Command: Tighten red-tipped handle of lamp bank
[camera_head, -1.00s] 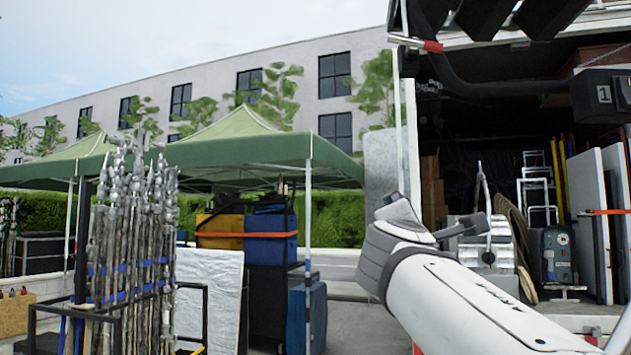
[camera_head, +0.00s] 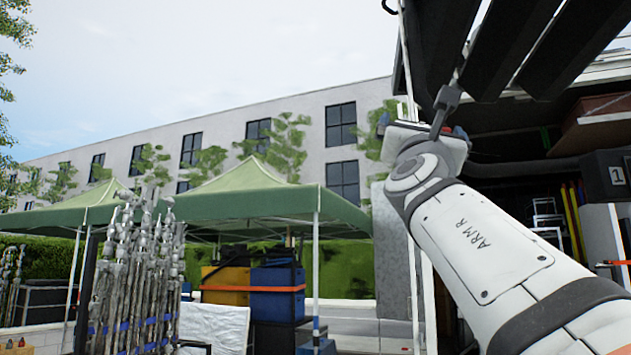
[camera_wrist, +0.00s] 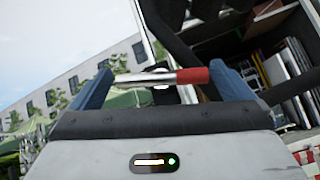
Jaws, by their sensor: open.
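The lamp bank (camera_head: 490,45) is a set of dark panels at the top right of the head view. Its handle (camera_wrist: 135,77) is a thin silver bar with a red tip (camera_wrist: 192,75) in the wrist view. The bar lies crosswise between the two blue fingers of my gripper (camera_wrist: 162,70), with the red end beside the right finger. My gripper is open; I cannot tell whether either finger touches the handle. In the head view my gripper (camera_head: 422,127) is raised just below the lamp bank, by its dark bracket (camera_head: 447,100), and the handle is mostly hidden there.
The open truck (camera_head: 590,135) with shelves and boards is behind my arm on the right. A dark tube runs across its opening, close to my gripper. Green canopies (camera_head: 250,195) and a rack of metal stands (camera_head: 135,270) are at the left, well away.

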